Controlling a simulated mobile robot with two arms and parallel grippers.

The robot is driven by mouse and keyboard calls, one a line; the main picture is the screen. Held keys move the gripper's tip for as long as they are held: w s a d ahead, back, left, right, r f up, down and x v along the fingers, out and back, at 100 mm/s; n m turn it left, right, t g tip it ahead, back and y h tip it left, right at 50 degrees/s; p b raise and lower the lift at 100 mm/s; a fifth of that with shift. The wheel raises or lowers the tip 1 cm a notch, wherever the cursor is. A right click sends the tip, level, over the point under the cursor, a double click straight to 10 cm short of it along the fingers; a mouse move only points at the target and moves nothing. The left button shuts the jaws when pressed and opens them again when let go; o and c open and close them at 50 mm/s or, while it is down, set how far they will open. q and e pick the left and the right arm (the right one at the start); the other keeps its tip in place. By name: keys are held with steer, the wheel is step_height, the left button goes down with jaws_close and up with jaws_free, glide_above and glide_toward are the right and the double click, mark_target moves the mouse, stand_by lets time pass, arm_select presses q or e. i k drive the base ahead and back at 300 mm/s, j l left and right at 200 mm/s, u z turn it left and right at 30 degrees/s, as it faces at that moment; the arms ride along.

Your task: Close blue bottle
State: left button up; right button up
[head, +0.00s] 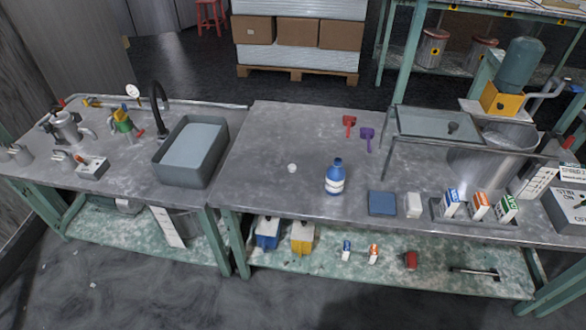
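The blue bottle (335,178) stands upright on the grey table, right of its middle. It has a white label band around its lower part. Its top looks blue and narrow; at this size I cannot tell whether its mouth is open. A small round white object (292,168) lies on the table to the left of the bottle, apart from it; it could be a cap, but this is too small to be sure. Neither of my grippers shows in the head view.
A grey basin (191,151) with a black tap is to the left. A red scoop (349,125) and a purple scoop (366,138) lie behind the bottle. A blue pad (382,204), a white block (413,205) and several small cartons stand to its right. The table between basin and bottle is mostly clear.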

mark_target(336, 173)
steer(key=l+u, duration=0.2)
steer(key=l, duration=0.25)
steer(key=k+l+u, duration=0.2)
steer(key=l, duration=0.25)
steer(key=l+u, duration=0.2)
steer(key=l, duration=0.25)
steer(key=k+l+u, duration=0.2)
steer(key=l, duration=0.25)
steer(key=k+l+u, duration=0.2)
steer(key=l, duration=0.2)
steer(key=i, duration=0.05)
